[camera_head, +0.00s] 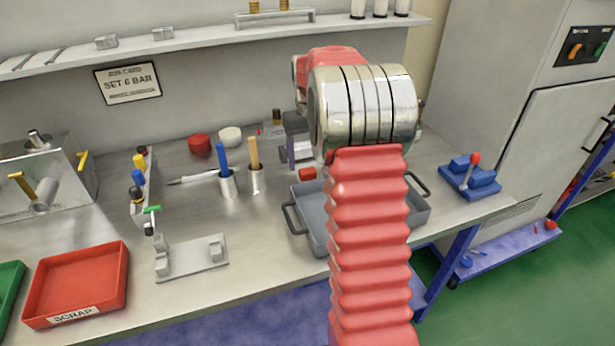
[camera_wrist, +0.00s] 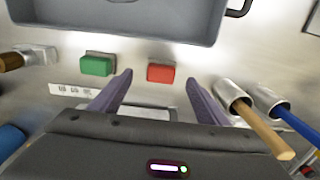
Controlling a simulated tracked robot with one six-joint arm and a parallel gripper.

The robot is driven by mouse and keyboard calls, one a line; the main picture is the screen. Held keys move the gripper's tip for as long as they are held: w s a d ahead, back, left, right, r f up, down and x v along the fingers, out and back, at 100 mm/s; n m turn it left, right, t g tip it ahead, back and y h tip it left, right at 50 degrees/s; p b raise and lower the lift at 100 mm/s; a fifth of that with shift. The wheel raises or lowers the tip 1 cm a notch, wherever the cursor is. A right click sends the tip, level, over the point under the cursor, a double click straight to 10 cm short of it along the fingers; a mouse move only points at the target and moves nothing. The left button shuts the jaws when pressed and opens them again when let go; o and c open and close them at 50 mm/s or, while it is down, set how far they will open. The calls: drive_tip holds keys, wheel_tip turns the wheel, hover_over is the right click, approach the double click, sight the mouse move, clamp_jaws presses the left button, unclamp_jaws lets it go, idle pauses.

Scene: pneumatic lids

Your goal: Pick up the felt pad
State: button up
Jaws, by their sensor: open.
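I cannot pick out the felt pad for certain. A round white piece (camera_head: 230,136) lies at the back of the bench beside a round red piece (camera_head: 200,145); their material is unclear. In the wrist view my gripper (camera_wrist: 158,79) is open and empty, its two purple fingers apart. A red block (camera_wrist: 160,73) shows between and beyond the fingertips; a green block (camera_wrist: 97,64) is left of the left finger. The red block also shows in the head view (camera_head: 307,173). A pale flat rectangle (camera_wrist: 150,113) shows between the fingers, partly hidden by the gripper body.
A grey tray (camera_head: 315,233) with handles sits right of centre, partly hidden by my arm. Metal cups (camera_head: 227,186) hold a blue and a wooden stick close to the gripper. A red scrap tray (camera_head: 77,283) is front left. A shelf (camera_head: 200,42) runs above.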

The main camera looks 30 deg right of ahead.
sight(307, 170)
drive_tip(key=shift+f, duration=0.3)
drive_tip(key=shift+w+f, duration=0.2)
drive_tip(key=shift+f, duration=2.3)
drive_tip(key=shift+c, duration=0.5)
drive_tip(key=shift+a, duration=0.1)
drive_tip(key=c, duration=1)
